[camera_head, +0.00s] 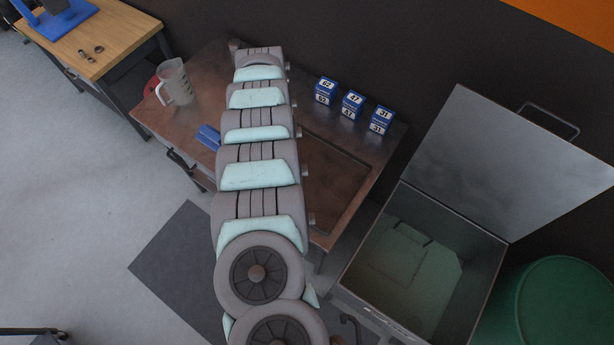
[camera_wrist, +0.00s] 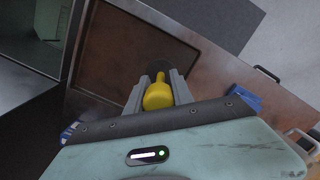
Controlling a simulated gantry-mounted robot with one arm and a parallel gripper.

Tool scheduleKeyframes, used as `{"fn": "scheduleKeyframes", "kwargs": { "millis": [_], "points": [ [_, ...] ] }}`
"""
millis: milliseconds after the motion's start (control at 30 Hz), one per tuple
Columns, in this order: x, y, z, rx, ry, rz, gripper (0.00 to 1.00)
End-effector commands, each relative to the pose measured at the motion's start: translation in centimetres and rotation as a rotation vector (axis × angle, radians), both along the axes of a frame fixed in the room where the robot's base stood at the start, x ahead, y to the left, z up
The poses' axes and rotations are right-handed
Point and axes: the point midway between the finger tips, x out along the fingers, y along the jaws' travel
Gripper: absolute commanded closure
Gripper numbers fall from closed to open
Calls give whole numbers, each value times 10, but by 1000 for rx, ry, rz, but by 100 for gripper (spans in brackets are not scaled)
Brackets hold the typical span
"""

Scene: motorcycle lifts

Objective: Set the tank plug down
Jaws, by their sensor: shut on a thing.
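In the wrist view my gripper (camera_wrist: 158,84) is shut on a yellow piece with a rounded end (camera_wrist: 158,96), which I take to be the tank plug. A dark rounded shape (camera_wrist: 159,67) shows just beyond it; I cannot tell whether it belongs to the plug. Behind the held piece is the brown bench top with a shallow rimmed tray area (camera_wrist: 105,55), also seen in the head view (camera_head: 337,190). The gap between plug and surface cannot be judged. In the head view my arm hides the gripper and plug.
In the head view, a clear jug (camera_head: 174,82) stands left and numbered blue boxes (camera_head: 352,105) stand at the back. An open metal bin (camera_head: 410,270) and green drum (camera_head: 565,300) are right.

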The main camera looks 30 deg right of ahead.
Motion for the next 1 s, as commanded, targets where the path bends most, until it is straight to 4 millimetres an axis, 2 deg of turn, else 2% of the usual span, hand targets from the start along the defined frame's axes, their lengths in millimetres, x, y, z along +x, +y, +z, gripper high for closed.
{"fn": "scheduleKeyframes", "kwargs": {
  "millis": [33, 100, 300, 533, 1000],
  "points": [
    [2, -14, -1, -2, -2, -32, 100],
    [2, -26, 0, 0, 0, -67, 100],
    [4, -50, 6, -1, -4, -140, 100],
    [3, -64, 8, 2, -1, -186, 100],
    [1, -78, 13, -5, -3, -224, 100]
  ]
}}
